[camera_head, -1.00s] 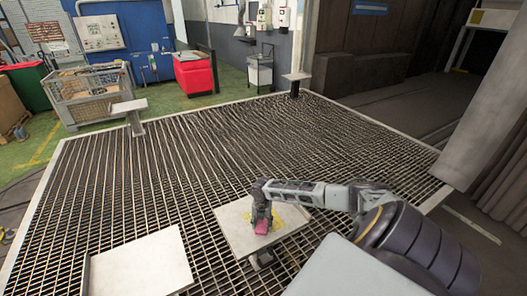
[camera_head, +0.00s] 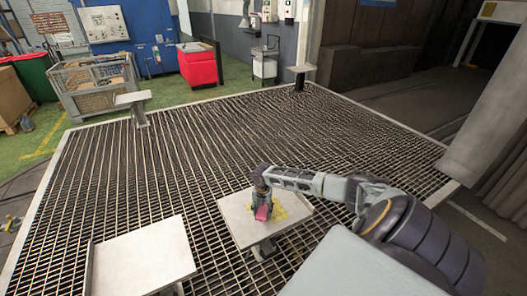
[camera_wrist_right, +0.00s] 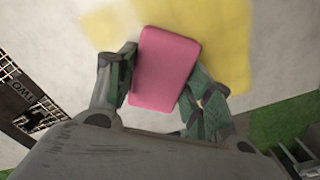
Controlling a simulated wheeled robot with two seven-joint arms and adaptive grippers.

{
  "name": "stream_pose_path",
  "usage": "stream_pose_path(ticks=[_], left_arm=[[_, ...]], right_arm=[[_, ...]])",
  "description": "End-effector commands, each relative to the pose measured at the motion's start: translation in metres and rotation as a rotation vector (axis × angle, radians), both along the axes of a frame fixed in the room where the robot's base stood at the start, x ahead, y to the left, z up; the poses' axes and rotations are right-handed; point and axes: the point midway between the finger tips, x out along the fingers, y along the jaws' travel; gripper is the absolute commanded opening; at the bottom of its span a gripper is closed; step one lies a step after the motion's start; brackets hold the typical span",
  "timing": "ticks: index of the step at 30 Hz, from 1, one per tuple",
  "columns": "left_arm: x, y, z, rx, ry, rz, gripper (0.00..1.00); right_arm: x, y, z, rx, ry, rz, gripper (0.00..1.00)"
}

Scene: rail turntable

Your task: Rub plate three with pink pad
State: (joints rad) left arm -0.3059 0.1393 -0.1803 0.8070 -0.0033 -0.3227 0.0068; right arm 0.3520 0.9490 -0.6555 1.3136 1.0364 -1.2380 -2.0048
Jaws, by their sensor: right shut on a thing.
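The pad (camera_wrist_right: 166,68) is gripped between the fingers in the right wrist view. Yellow marking (camera_head: 286,209) shows on the plate to the right of the gripper. In the wrist view yellow (camera_wrist_right: 226,40) lies on both sides of the pad. The pad looks at or very near the plate's surface; contact is hard to tell. My left gripper is not in view.
Other pale plates on posts stand at lower left (camera_head: 143,262), far left (camera_head: 132,98) and far back (camera_head: 300,69), above a grating floor (camera_head: 200,150). A dark label (camera_wrist_right: 22,100), seemingly reading TWO upside down, shows in the wrist view.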

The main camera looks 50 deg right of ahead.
Motion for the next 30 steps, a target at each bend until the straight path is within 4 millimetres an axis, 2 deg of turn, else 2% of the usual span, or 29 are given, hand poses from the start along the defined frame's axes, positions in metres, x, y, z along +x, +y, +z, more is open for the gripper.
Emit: stream_pose_path(ticks=[10, 23, 30], left_arm=[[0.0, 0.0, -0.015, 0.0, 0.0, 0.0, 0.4], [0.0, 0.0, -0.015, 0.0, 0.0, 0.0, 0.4], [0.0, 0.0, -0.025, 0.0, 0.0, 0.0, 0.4]], right_arm=[[0.018, -0.005, -0.001, 0.001, -0.002, 0.0, 0.32], [0.02, -0.006, 0.001, 0.001, -0.001, 0.0, 0.32], [0.028, -0.009, -0.002, 0.001, -0.001, 0.001, 0.32]])
